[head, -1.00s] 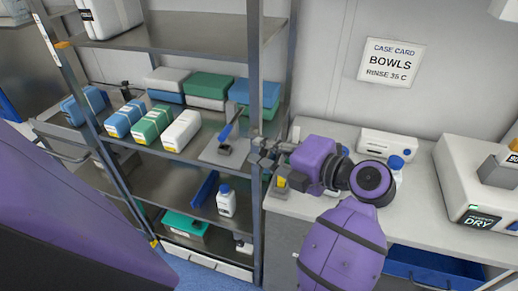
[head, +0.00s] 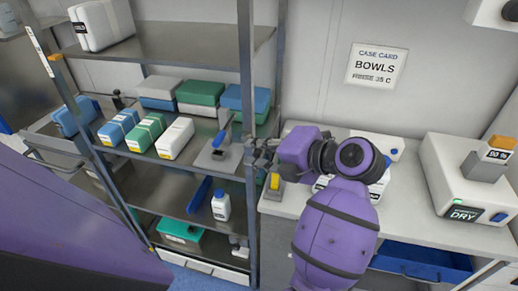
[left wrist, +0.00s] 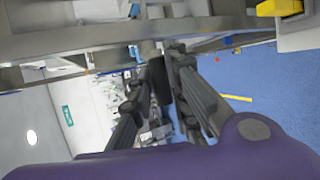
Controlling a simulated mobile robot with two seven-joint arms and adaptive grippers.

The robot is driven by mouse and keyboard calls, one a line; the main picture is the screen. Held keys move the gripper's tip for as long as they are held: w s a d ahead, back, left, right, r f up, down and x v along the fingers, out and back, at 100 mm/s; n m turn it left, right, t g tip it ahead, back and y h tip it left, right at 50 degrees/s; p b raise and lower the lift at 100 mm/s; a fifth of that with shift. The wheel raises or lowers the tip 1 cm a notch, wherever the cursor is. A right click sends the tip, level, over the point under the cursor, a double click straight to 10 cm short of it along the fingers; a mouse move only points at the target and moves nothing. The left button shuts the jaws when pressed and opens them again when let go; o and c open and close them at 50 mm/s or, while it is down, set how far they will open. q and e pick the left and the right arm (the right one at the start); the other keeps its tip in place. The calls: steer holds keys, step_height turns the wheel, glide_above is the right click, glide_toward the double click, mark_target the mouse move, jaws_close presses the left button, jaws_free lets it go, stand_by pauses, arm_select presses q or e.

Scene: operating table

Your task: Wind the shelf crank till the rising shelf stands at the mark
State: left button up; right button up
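My left gripper (head: 262,154) is at the front right post (head: 246,90) of the shelf rack in the head view. In the left wrist view, a dark cylindrical grip (left wrist: 161,82), apparently the crank handle, lies between the fingers, close against one. Whether both fingers press on it is unclear. The crank's arm and hub are not clearly seen. The rack's middle shelf (head: 112,160) holds several boxes; a lower shelf (head: 165,188) bears a white bottle. I cannot tell which shelf rises, nor make out the mark. My right gripper is out of view.
A blue-handled device (head: 219,152) sits at the middle shelf's right end, near the gripper. A yellow block (head: 275,181) lies beside my left wrist at the edge of the counter (head: 410,205). A white DRY machine (head: 462,180) stands on the right. Blue floor shows below.

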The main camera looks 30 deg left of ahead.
arm_select(q)
steer(key=shift+o, duration=1.3)
steer(key=v, duration=1.2)
